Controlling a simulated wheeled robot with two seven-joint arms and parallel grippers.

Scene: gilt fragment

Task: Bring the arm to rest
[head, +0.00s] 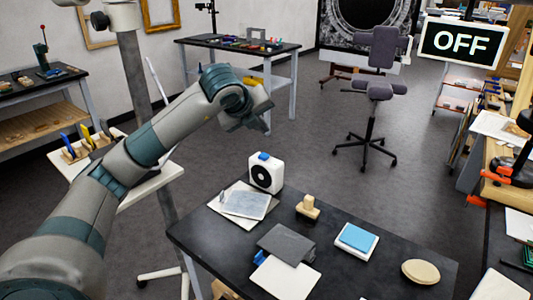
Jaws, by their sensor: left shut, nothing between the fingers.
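My left arm comes in from the left of the head view and reaches up toward the middle. My left gripper (246,113) is at its end, raised in the air beyond the black table's far left corner. It is shut, holds nothing and touches nothing that I can see. My right gripper is not in the head view.
The black table (345,275) in front carries a white boxy device (265,173), a wooden block (308,207), a blue pad (357,237) and an oval tan piece (420,271). A white side tray (150,184) is behind my arm. An office chair (375,90) stands on open floor.

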